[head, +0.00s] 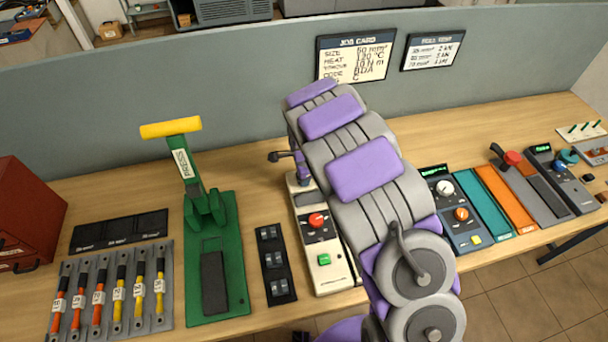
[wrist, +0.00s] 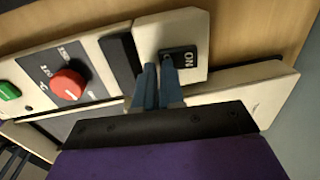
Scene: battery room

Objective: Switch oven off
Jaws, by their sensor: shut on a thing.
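The oven is a cream unit (head: 336,275) on the bench, with a red knob (head: 317,220) and a green button (head: 324,259). In the wrist view its cream panel (wrist: 100,25) shows the red knob (wrist: 68,84), the green button (wrist: 8,91) and a black switch (wrist: 182,60) marked ON. My gripper (wrist: 159,66) is at this switch, with its two blue-grey fingers close together and shut on it. The fingers partly cover the switch, so its exact position is hard to see.
A blue-grey unit with knobs (head: 455,215) is on the right. A grey partition (head: 230,90) with a job card (head: 355,58) runs behind the bench.

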